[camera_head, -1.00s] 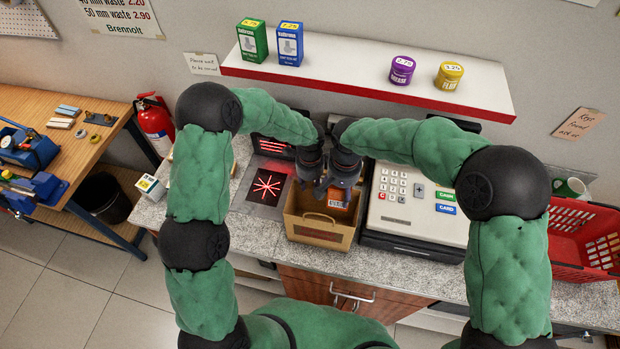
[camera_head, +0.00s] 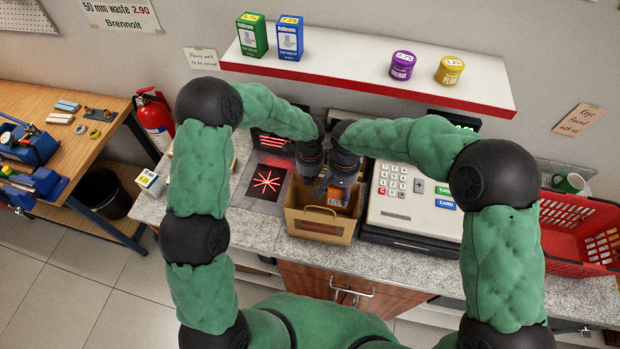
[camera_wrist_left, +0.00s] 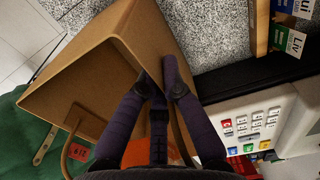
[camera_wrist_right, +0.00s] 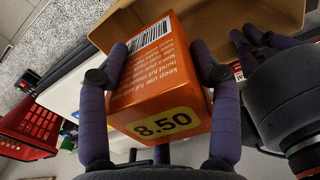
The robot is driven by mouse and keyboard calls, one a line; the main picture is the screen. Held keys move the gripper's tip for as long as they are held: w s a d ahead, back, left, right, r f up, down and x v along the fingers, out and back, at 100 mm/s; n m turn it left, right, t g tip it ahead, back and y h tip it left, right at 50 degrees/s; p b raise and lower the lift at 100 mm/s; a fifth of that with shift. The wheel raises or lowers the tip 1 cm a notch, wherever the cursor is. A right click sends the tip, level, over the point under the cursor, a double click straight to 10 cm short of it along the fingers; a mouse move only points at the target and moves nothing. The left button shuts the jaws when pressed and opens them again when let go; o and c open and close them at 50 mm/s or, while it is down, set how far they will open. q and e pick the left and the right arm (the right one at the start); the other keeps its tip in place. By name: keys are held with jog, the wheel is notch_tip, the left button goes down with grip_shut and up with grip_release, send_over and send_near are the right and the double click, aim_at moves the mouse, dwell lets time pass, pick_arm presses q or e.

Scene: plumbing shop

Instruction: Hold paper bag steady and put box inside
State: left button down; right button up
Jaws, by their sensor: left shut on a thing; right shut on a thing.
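The brown paper bag (camera_head: 318,226) stands open on the counter in front of my body, left of the cash register. My left gripper (camera_head: 308,178) is shut on the bag's far rim; the left wrist view shows the bag wall (camera_wrist_left: 90,70) between its fingers (camera_wrist_left: 160,85). My right gripper (camera_head: 340,190) is shut on an orange box (camera_head: 336,197) with a yellow 8.50 label, large in the right wrist view (camera_wrist_right: 160,85). The box is at the bag's mouth on its right side. How deep it sits is partly hidden by my gripper.
The cash register (camera_head: 408,200) stands close on the bag's right. A scanner plate with red lines (camera_head: 266,182) lies to the left. A red basket (camera_head: 580,235) is at the far right. A shelf (camera_head: 370,78) with boxes and tubs hangs above.

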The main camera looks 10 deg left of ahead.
jog(key=shift+f, duration=4.9)
jog(key=o, duration=1.8)
jog(key=shift+r, duration=0.1)
jog(key=shift+c, duration=0.2)
notch_tip(320, 180, up, 12)
jog(key=shift+r, duration=0.1)
pick_arm(q)
jog(key=c, duration=1.3)
grip_release()
